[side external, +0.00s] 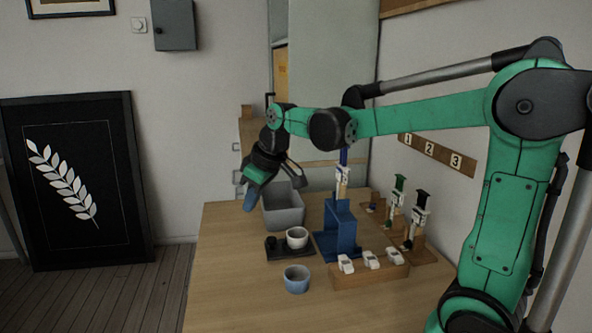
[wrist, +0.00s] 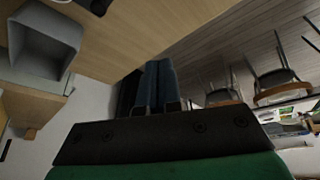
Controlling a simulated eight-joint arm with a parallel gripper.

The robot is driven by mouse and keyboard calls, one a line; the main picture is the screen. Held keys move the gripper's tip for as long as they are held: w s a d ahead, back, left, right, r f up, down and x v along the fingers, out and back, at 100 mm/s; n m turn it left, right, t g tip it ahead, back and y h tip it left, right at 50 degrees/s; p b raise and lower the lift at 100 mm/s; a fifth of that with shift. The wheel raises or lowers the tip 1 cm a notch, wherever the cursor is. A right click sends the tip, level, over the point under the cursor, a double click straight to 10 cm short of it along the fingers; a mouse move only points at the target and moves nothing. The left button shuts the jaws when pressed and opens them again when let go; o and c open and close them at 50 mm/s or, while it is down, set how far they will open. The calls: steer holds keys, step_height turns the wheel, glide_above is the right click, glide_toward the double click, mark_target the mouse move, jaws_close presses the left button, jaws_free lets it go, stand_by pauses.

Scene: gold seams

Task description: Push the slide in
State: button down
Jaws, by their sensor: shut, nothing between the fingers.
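A blue stand (side external: 340,238) is on the table. An upright piece with a white label (side external: 342,176) and a blue top stands in it. Similar labelled pieces, one green-topped (side external: 398,184) and one black-topped (side external: 421,200), stand in wooden holders to its right. I cannot tell for sure which part is the slide. My gripper (side external: 252,198) is left of the blue stand, above the table's left side and near the grey bin, pointing down. Its blue fingers are together and empty; they also show in the wrist view (wrist: 158,85). The wrist view does not show the stand.
The grey bin (side external: 284,217) is behind the dark tray (side external: 274,254), which carries a white cup (side external: 297,237). A blue cup (side external: 296,282) is in front. A wooden block (side external: 370,277) with three white pieces is at front right. The table's left front is bare.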

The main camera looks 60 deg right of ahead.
steer(key=w+d+f+n+g+y, duration=0.1)
steer(key=w+d+f+n, duration=0.1)
steer(key=w+d+f, duration=0.35)
steer(key=w+f, duration=0.1)
steer(key=f, duration=0.1)
steer(key=w+d+f, duration=0.1)
steer(key=f, duration=0.2)
steer(key=w+f, duration=0.1)
steer(key=f, duration=0.1)
steer(key=shift+w+d+f, duration=0.25)
steer(key=shift+d+f, duration=0.1)
steer(key=shift+s+f, duration=0.1)
steer(key=shift+f, duration=0.25)
steer(key=shift+s+d+r, duration=0.1)
steer(key=shift+s+d, duration=0.3)
steer(key=shift+s, duration=0.45)
steer(key=shift+s+d, duration=0.35)
steer(key=shift+s, duration=0.5)
steer(key=s+d, duration=0.5)
steer(key=shift+s+d, duration=0.1)
steer(key=shift+d, duration=0.05)
